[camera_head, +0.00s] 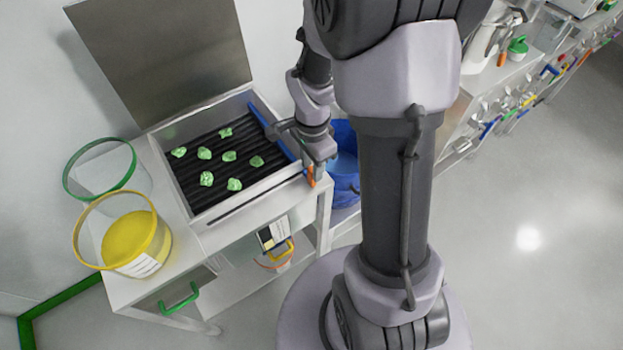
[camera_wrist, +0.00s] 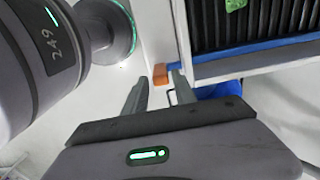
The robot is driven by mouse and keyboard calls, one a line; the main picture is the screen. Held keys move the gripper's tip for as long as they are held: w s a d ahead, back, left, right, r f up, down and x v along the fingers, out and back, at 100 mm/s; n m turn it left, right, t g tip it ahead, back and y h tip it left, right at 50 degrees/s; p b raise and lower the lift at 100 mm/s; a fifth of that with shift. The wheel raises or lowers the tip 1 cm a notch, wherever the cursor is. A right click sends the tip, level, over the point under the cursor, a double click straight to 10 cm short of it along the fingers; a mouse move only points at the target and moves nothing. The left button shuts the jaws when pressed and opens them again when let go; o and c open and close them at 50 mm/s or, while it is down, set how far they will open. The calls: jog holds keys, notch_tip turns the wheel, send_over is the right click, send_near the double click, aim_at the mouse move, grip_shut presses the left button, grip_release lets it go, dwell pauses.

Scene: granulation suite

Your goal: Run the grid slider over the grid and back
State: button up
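The grid (camera_head: 222,150) is a black ribbed bed in a metal tray with several green lumps on it; part of it shows at the top right of the wrist view (camera_wrist: 262,22). The grid slider is a blue bar (camera_head: 270,129) along the grid's right side, also in the wrist view (camera_wrist: 250,59). Its orange handle (camera_head: 310,176) sticks out past the tray's front corner. My gripper (camera_wrist: 160,77) is open, with its fingertips on either side of the orange handle (camera_wrist: 160,74). I cannot tell whether either finger touches it.
A raised metal lid (camera_head: 160,55) stands behind the grid. A green-rimmed clear tub (camera_head: 100,170) and a yellow-rimmed tub (camera_head: 125,235) stand left of it. A blue bucket (camera_head: 345,170) is right of the stand. Open floor (camera_head: 530,200) lies to the right.

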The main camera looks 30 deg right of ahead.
aim_at(311, 177)
notch_tip(311, 177, down, 5)
jog(key=shift+r+b, duration=0.1)
jog(key=shift+b, duration=0.55)
jog(key=shift+c, duration=0.4)
grip_shut()
jog(key=shift+a, duration=0.1)
jog(key=shift+s+a+r+b, duration=0.1)
jog(key=shift+a+b, duration=0.65)
jog(key=shift+a, duration=2.75)
jog(key=shift+s+a+b, duration=0.1)
jog(key=shift+a+b, duration=0.6)
jog(key=shift+a, duration=2.75)
